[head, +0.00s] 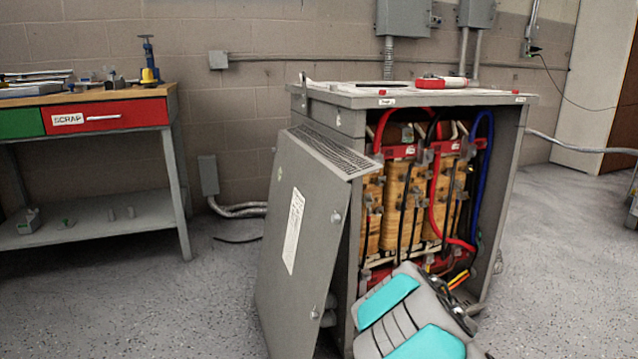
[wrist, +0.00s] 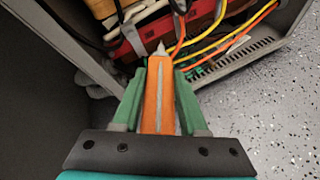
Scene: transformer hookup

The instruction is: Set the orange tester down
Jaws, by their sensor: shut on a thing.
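The orange tester (wrist: 158,100) is in the wrist view, an orange stick with a pale pointed tip. My gripper (wrist: 160,85) is shut on it, with a green finger on each side. The tip points away from me, toward the bottom of the open transformer cabinet. In the head view my arm (head: 405,315) reaches to the lower front of the cabinet (head: 345,150). There the arm hides the gripper's fingers and the tester.
The cabinet's grey door panel (head: 295,240) leans at its left front. Yellow and orange wires (wrist: 215,50) lie near the tester's tip. A red and white tool (head: 440,83) lies on the cabinet top. A workbench (head: 90,115) with a red SCRAP drawer stands at left.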

